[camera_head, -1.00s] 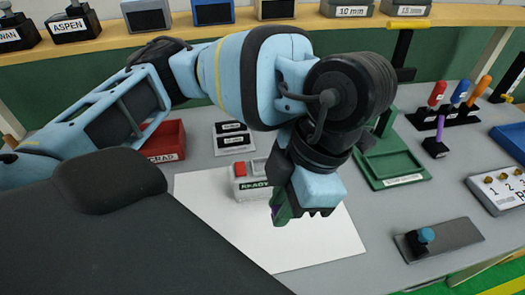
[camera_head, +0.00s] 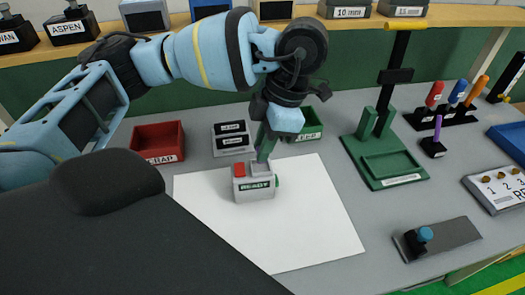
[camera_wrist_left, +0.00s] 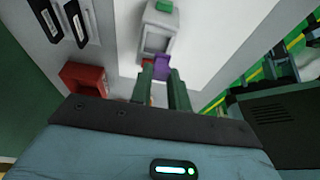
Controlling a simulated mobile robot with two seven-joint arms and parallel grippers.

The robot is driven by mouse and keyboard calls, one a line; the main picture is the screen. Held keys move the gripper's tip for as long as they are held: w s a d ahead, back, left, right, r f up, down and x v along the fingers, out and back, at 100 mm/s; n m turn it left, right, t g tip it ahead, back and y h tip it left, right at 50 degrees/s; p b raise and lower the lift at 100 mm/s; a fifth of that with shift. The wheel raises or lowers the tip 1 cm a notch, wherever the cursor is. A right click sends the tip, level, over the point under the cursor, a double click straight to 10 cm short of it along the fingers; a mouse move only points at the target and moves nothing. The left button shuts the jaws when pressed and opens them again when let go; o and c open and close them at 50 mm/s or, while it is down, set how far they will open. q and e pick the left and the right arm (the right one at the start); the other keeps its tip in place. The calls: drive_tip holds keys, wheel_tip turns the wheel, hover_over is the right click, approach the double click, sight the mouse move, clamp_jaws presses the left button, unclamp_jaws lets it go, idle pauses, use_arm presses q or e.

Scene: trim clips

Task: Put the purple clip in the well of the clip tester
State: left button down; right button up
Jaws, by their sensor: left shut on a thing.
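The clip tester (camera_head: 255,188) is a small grey box on the white sheet, with a red block on top at left, a green button on its right side and a READY label on its front. My left gripper (camera_head: 264,150) points down just above the tester's right half. In the left wrist view its green fingers (camera_wrist_left: 163,78) are shut on the purple clip (camera_wrist_left: 161,67), beside the tester (camera_wrist_left: 158,32). The clip is hidden in the head view. I cannot tell whether the clip touches the well. My right gripper is not in view.
A red bin (camera_head: 158,155), a black-labelled block (camera_head: 232,150) and a green bin (camera_head: 308,136) stand behind the sheet (camera_head: 300,225). A green stand (camera_head: 398,180) with a tall post is to the right. The sheet's front is clear.

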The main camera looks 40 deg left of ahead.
use_arm(q)
drive_tip(key=f, duration=0.3)
drive_tip(key=shift+w+a, duration=0.25)
drive_tip(key=shift+a, duration=0.15)
drive_tip(key=shift+f, duration=0.3)
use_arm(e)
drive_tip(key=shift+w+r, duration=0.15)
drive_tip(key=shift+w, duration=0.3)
use_arm(q)
drive_tip(key=shift+f, duration=0.1)
drive_tip(key=c, duration=1.3)
unclamp_jaws()
drive_tip(key=shift+f, duration=0.1)
drive_tip(key=shift+c, duration=0.2)
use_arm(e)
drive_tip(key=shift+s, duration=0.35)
